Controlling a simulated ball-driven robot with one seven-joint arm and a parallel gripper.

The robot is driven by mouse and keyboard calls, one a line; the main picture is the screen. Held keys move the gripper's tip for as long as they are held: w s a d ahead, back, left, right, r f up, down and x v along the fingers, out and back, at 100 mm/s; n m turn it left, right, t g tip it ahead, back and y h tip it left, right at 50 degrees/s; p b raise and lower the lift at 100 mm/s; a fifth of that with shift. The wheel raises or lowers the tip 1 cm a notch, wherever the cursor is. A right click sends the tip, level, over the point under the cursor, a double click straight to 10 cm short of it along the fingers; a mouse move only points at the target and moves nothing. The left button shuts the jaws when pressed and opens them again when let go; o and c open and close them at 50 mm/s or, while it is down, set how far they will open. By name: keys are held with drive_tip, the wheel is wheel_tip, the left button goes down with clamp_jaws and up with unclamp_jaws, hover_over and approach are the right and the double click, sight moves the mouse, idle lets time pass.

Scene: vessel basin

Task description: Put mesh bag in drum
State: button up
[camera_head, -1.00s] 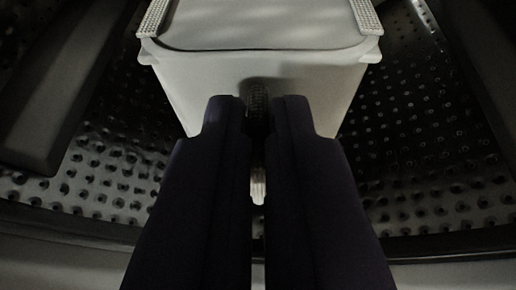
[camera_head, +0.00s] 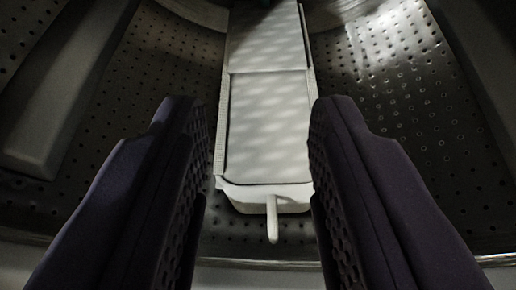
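The mesh bag (camera_head: 268,125) shows as a long pale, flat-topped shape with textured edge strips and a small pale tab (camera_head: 272,220) at its near end. It lies inside the drum (camera_head: 400,110), whose dark metal wall is full of small holes. My gripper (camera_head: 258,112) is open, with its two dark fingers wide apart on either side of the bag's near part. The fingers hold nothing. The right finger is close to the bag's edge, and I cannot tell whether it touches. The bag's far end runs out of the top of the picture.
A raised pale rib (camera_head: 70,100) runs along the drum wall at the left. A smooth rim (camera_head: 240,272) crosses the bottom of the view.

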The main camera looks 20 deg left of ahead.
drive_tip(key=p+v, duration=0.4)
drive_tip(key=v, duration=0.3)
drive_tip(key=shift+s+r, duration=0.2)
drive_tip(key=shift+s, duration=0.15)
drive_tip(key=shift+d, duration=0.1)
